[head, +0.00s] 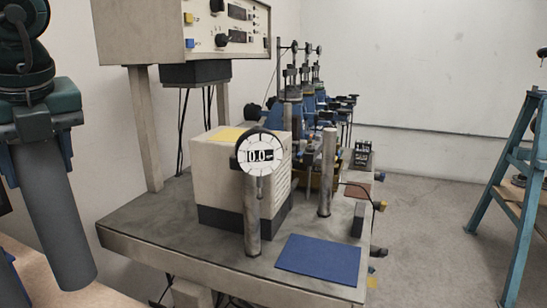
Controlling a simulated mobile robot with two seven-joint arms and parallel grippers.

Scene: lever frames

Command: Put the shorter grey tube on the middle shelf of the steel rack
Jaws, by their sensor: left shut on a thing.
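My left gripper (38,118) is at the left edge of the head view, above a pale brown surface. It is shut on the upper end of a grey tube (62,210). The tube hangs down, slightly tilted, with its lower end toward the bottom of the view. No second grey tube shows beside it to compare lengths. I see no rack with shelves that I can name as the steel rack. My right gripper is not in view.
A grey workbench (180,233) carries a white box with a dial gauge (260,153), metal posts and a blue mat (318,258). A control panel (185,30) stands above it. A teal frame (516,190) stands at the right. Grey floor between is clear.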

